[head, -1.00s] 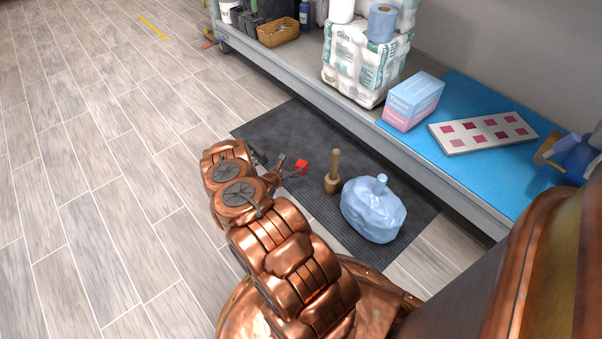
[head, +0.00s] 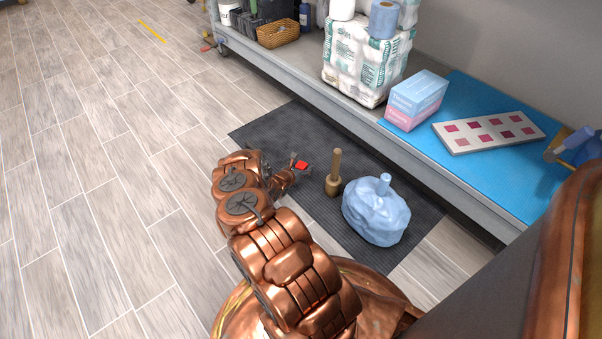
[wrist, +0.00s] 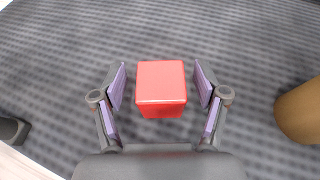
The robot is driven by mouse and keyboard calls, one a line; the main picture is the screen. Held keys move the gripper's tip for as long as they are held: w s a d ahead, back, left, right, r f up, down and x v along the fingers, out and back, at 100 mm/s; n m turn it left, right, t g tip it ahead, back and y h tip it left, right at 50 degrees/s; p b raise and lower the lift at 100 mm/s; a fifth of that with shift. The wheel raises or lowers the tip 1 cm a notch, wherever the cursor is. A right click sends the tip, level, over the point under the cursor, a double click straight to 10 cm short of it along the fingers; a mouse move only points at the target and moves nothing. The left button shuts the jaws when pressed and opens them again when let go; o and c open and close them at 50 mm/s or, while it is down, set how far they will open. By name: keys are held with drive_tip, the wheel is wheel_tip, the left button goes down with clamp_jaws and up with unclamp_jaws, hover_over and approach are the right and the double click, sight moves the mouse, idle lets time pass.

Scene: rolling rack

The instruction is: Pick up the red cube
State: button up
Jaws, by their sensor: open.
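The red cube (head: 302,165) rests on the dark grey mat (head: 270,131) on the floor. In the wrist view the cube (wrist: 162,88) sits between the two fingers of my gripper (wrist: 161,90), with a gap showing on each side. My gripper (head: 298,169) is open, low over the mat, around the cube.
A wooden mallet-like object (head: 334,175) stands just right of the cube, and its edge shows in the wrist view (wrist: 302,112). The rack's low shelf (head: 290,78) runs behind the mat. The floor at left is clear.

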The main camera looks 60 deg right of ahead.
drive_tip(key=shift+d+f, duration=0.3)
drive_tip(key=shift+d, duration=0.2)
drive_tip(key=c, duration=1.3)
drive_tip(key=shift+r, duration=0.1)
